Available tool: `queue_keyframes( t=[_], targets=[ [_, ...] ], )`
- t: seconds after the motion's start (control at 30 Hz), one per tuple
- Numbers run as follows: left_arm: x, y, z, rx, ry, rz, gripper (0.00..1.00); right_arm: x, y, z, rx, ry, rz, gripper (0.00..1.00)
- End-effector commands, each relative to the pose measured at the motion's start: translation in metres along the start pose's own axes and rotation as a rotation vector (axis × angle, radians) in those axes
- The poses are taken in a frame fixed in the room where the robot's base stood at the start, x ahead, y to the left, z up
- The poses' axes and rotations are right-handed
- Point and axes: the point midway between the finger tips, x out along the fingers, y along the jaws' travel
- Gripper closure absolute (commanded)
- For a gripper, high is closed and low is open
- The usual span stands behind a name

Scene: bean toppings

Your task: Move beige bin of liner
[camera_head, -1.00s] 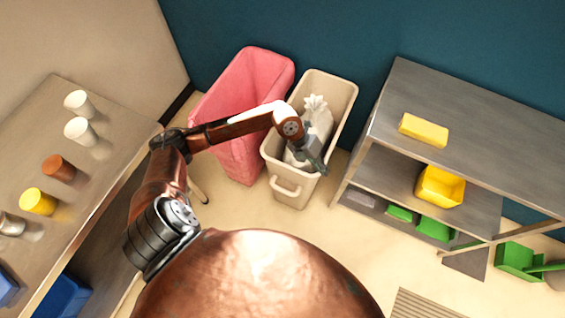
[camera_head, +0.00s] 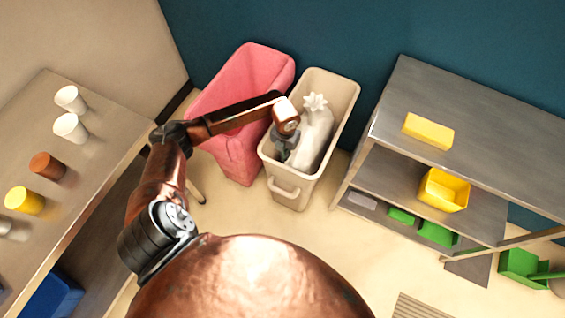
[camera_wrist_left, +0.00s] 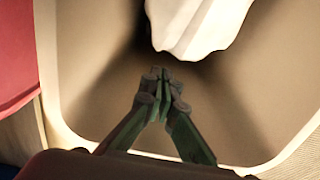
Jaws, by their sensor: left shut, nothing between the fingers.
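The beige bin (camera_head: 292,190) stands on the floor by the teal wall, with a handle on its front. A white tied liner bag (camera_head: 317,137) with a gathered top sits inside it. My left gripper (camera_head: 284,153) is over the left part of the bin's opening, beside the bag, partly hidden by my wrist. In the left wrist view my gripper (camera_wrist_left: 161,76) is shut with nothing between the fingers, pointing into the beige bin (camera_wrist_left: 85,70). The bag (camera_wrist_left: 190,25) shows ahead of the fingertips, apart from them. My right gripper is out of view.
A pink bin (camera_head: 240,145) stands close on the left of the beige bin. A metal shelf (camera_head: 480,120) with yellow and green items stands to the right. A table (camera_head: 95,165) with several cups is at left. The floor in front is clear.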

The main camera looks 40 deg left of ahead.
Motion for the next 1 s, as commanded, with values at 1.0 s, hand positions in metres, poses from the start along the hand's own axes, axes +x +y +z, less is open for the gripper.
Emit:
queue_keyframes(
  t=[1.0],
  targets=[
    [0.0, 0.0, -0.056, 0.002, 0.0, 0.0, 1.0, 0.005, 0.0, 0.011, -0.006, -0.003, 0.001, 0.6]
  ],
)
